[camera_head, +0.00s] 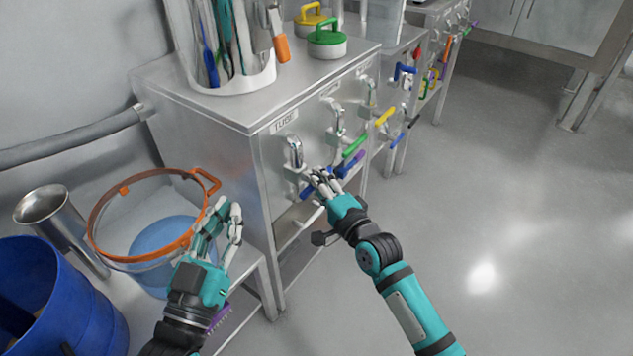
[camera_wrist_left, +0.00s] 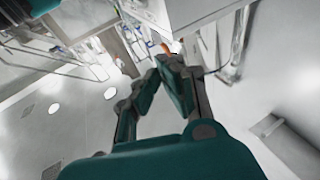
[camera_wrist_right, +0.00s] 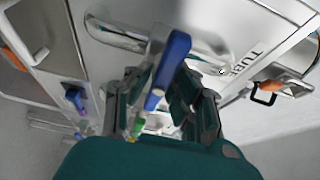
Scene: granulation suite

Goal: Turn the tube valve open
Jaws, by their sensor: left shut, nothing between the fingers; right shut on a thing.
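The tube valve is a chrome tap (camera_head: 293,152) on the front of the steel cabinet, below a label reading TUBE (camera_head: 284,122). Its blue lever handle (camera_wrist_right: 170,62) shows large in the right wrist view, and a bit of it shows in the head view (camera_head: 306,191). My right gripper (camera_head: 321,182) is shut on the blue handle, with a finger on each side of it. My fingers hide part of the handle in the head view. My left gripper (camera_head: 227,217) is shut and empty, beside the orange-rimmed bowl, apart from the valve.
Similar taps with green (camera_head: 355,146) and yellow (camera_head: 384,117) levers stand to the right along the cabinet front. A clear bowl with an orange rim (camera_head: 125,190), a blue bin (camera_head: 65,300) and a metal cup (camera_head: 58,215) are at left. The floor at right is clear.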

